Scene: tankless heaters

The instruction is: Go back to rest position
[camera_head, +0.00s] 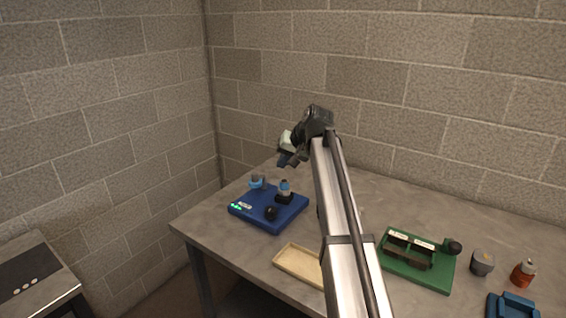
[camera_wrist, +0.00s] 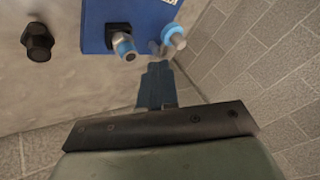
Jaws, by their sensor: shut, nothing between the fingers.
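My gripper (camera_head: 287,159) is at the end of my raised arm, above the back left part of the grey table (camera_head: 215,232). Its blue fingers (camera_wrist: 156,88) are together and hold nothing in the wrist view. In the head view it hangs in the air above and just behind the blue board (camera_head: 254,218). The blue board also shows in the wrist view (camera_wrist: 97,28), with a blue-tipped fitting (camera_wrist: 125,46) and a light blue knob (camera_wrist: 173,36) near the fingers. I see no contact between the fingers and these parts.
A wooden tray (camera_head: 297,265) lies at the table's front. A green board (camera_head: 425,268), a grey part (camera_head: 482,262), an orange-red bottle-like part (camera_head: 523,272) and a blue holder (camera_head: 512,306) are on the right. Brick walls (camera_head: 440,75) stand behind and left.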

